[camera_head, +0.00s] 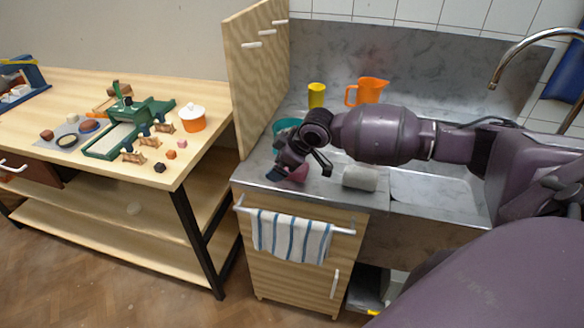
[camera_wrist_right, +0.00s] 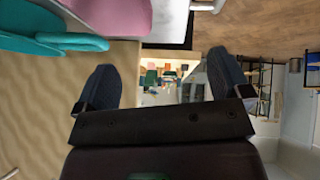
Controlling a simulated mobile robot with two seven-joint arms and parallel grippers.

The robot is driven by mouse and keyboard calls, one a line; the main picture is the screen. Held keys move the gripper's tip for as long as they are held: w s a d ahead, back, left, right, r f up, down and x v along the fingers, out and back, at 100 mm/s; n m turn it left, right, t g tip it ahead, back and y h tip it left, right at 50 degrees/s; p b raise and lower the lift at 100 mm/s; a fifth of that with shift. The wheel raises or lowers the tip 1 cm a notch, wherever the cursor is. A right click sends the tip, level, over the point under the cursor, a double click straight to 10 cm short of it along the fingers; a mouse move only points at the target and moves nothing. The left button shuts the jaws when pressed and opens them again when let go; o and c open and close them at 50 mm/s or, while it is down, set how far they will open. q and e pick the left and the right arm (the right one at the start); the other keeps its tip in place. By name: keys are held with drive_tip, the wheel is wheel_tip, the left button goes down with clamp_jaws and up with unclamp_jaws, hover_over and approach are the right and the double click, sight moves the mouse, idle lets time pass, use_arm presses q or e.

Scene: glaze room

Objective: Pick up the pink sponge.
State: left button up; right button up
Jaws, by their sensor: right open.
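The pink sponge (camera_head: 299,174) lies on the grey counter near its front edge, partly hidden behind my right gripper in the head view. In the right wrist view a pink shape (camera_wrist_right: 110,15), which looks like the sponge, fills the top left and is cut off by the frame. My left gripper is not in view.
A yellow cup (camera_head: 317,95) and an orange jug (camera_head: 370,90) stand farther back. A striped towel (camera_head: 290,238) hangs in front.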

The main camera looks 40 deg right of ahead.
drive_tip(key=d+r+g, duration=0.1)
drive_tip(key=d, duration=0.1)
drive_tip(key=s+d+r+m+g, duration=0.1)
drive_tip(key=d+r, duration=0.1)
drive_tip(key=d, duration=0.1)
drive_tip(key=d+r, duration=0.1)
drive_tip(key=d, duration=0.1)
drive_tip(key=shift+s+d+r+g+h, duration=0.2)
drive_tip(key=shift+r+g+h, duration=0.1)
drive_tip(key=shift+g+h, duration=0.1)
drive_tip(key=x, duration=1)
drive_tip(key=shift+s+a+f, duration=0.1)
drive_tip(key=shift+a+f, duration=0.1)
drive_tip(key=shift+f, duration=0.2)
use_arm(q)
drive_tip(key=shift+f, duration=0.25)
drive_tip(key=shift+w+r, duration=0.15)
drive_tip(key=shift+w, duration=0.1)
use_arm(e)
drive_tip(key=shift+f+m, duration=0.15)
drive_tip(key=shift+m, duration=0.15)
drive_tip(key=shift+c, duration=0.4)
drive_tip(key=c, duration=0.9)
